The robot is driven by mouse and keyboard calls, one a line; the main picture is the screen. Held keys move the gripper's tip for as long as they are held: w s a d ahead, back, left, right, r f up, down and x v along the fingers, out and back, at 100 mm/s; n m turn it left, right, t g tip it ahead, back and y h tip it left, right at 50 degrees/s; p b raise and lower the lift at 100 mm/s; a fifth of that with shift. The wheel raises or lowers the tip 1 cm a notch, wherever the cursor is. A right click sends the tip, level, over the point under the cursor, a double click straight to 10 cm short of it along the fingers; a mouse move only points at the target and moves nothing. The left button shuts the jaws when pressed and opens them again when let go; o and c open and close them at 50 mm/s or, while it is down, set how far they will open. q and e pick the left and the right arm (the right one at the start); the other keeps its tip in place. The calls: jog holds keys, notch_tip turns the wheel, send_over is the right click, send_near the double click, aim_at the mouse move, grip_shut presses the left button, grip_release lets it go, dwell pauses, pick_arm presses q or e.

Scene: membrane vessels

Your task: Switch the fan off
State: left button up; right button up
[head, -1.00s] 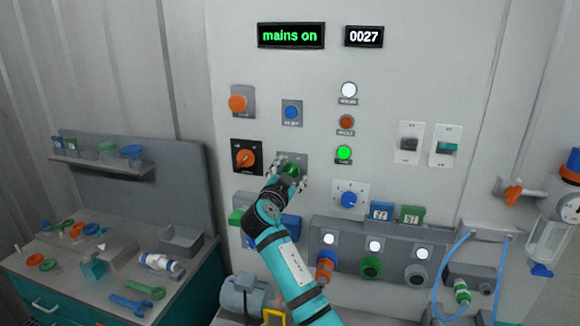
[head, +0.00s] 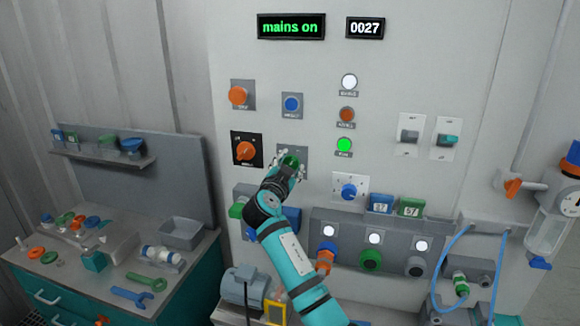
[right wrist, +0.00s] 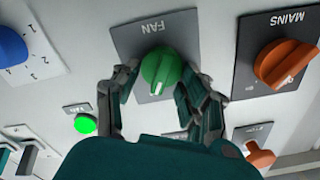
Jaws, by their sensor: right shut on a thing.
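The fan switch is a green knob on a grey plate; in the right wrist view the knob (right wrist: 160,72) sits below an upside-down FAN label. Its ridge is slightly tilted from the line toward the label. My right gripper (right wrist: 158,85) has its fingers on either side of the knob and is shut on it. In the head view the right gripper (head: 288,165) covers most of the green knob (head: 290,160). The green fan lamp (head: 344,145) is lit; it also glows in the right wrist view (right wrist: 85,123). My left gripper is not in view.
The orange mains knob (head: 245,150) is close left of the fan switch. A blue knob (head: 292,104) is above it, and a blue selector (head: 348,191) is lower right. The display (head: 291,27) reads "mains on". A workbench (head: 190,255) with tools stands at left.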

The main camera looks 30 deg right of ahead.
jog(key=shift+w+a+n+b, duration=0.15)
jog(key=shift+n+b, duration=0.95)
jog(key=shift+n, duration=1.75)
jog(key=shift+w+a+n+b, duration=0.1)
jog(key=shift+n+b, duration=0.95)
jog(key=shift+n, duration=2.1)
jog(key=o, duration=1.1)
jog(key=shift+a, duration=0.1)
jog(key=v, duration=1.1)
jog(key=shift+s+a, duration=0.3)
